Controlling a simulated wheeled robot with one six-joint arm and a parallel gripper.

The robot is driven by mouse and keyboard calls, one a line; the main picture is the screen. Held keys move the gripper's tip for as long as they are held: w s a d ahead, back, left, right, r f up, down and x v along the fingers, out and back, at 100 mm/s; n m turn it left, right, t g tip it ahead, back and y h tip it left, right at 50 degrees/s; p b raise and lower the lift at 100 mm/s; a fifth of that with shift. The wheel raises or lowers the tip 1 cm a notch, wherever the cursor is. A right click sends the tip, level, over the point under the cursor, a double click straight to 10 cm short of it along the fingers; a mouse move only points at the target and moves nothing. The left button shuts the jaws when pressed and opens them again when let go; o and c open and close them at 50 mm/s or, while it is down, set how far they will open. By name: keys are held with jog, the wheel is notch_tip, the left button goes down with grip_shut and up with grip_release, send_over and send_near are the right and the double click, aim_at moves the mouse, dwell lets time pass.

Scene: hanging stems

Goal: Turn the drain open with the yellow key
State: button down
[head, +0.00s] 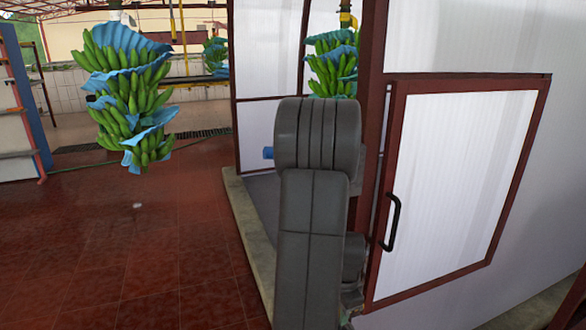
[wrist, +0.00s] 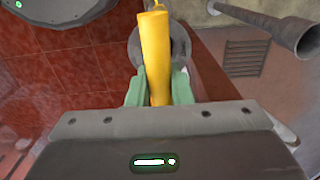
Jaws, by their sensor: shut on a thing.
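The yellow key (wrist: 156,50) is a long bar standing upright in the wrist view. My gripper (wrist: 158,88) has its two green fingers on either side of the key's lower part, shut on it. A grey round fitting (wrist: 181,45) shows behind the key; I cannot tell whether the key is seated in it or only in front of it. No drain opening can be clearly made out. In the head view my arm hides the gripper and the key.
A grey pipe with a flared end (wrist: 285,28) lies at upper right in the wrist view, near a slatted grating (wrist: 244,55). In the head view, a white door panel (head: 460,180) stands right, banana bunches (head: 130,95) hang left, and red tile floor (head: 150,250) is open.

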jog(key=shift+m, duration=1.6)
jog(key=c, duration=1.2)
grip_release()
jog(key=shift+o, duration=0.4)
jog(key=shift+o, duration=1.4)
jog(key=shift+r, duration=0.1)
jog(key=shift+r+p, duration=3.3)
jog(key=shift+r, duration=0.85)
